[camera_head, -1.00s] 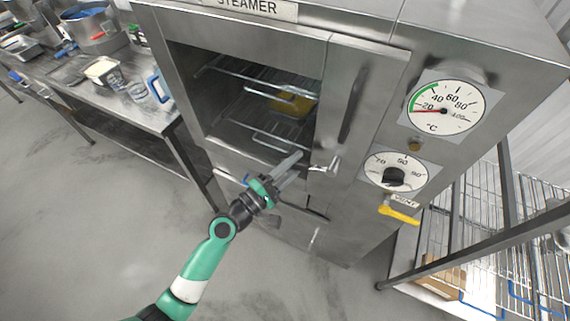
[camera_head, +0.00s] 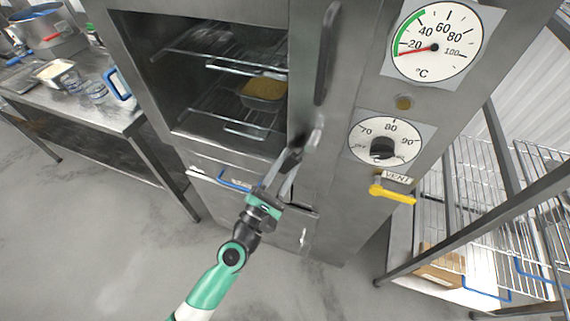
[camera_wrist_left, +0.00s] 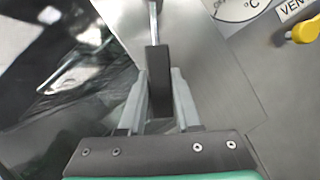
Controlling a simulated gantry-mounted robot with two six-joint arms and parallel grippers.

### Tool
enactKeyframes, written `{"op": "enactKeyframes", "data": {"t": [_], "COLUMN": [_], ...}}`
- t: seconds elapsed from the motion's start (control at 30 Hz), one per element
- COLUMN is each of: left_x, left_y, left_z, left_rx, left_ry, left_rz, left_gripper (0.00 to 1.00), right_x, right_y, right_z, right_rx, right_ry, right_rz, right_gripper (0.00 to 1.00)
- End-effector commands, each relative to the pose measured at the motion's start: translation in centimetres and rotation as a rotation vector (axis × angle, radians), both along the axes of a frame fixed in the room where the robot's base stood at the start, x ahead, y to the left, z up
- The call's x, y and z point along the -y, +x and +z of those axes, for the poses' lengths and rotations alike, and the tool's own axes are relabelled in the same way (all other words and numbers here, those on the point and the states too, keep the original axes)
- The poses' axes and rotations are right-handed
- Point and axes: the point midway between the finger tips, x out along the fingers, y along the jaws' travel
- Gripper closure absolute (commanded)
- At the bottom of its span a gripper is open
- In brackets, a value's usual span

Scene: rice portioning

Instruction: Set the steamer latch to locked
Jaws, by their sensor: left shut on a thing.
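The steamer (camera_head: 190,155) stands in front of me, with wire racks visible through its front opening or window. Its latch (camera_head: 315,135) is a metal pivot at the lower right of that opening, below a long dark vertical handle (camera_head: 327,55). My left gripper (camera_head: 284,174) reaches up to the latch from below left. In the left wrist view a dark lever grip (camera_wrist_left: 159,82) on a metal rod (camera_wrist_left: 153,22) sits between the two fingers of the left gripper (camera_wrist_left: 160,95), which are shut on it. The lever points down and left from the pivot in the head view. My right gripper is not in view.
Right of the latch are a temperature gauge (camera_head: 437,45), a dial knob (camera_head: 382,148) and a yellow vent lever (camera_head: 392,195). A pan (camera_head: 262,95) of yellowish contents stands on a rack inside. A wire shelf (camera_head: 500,210) stands at right, a steel table (camera_head: 100,115) at left.

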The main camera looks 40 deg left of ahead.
Motion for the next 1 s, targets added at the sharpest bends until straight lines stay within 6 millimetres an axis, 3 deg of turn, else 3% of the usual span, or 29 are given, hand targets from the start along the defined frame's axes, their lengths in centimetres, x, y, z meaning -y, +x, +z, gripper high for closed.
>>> {"op": "enactKeyframes", "data": {"t": [0.5, 1.0], "left_x": [3.4, 4.7], "left_y": [1.0, 1.4], "left_z": [-1.6, -1.3], "left_rx": [0.110, 0.156], "left_ry": [-0.362, -0.516], "left_rz": [-0.004, -0.002], "left_gripper": [1.00, 1.00], "right_x": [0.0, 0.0], "right_y": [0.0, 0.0], "right_z": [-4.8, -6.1], "right_rx": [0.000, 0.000], "right_ry": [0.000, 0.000], "right_rz": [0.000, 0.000], "right_gripper": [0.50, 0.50]}}
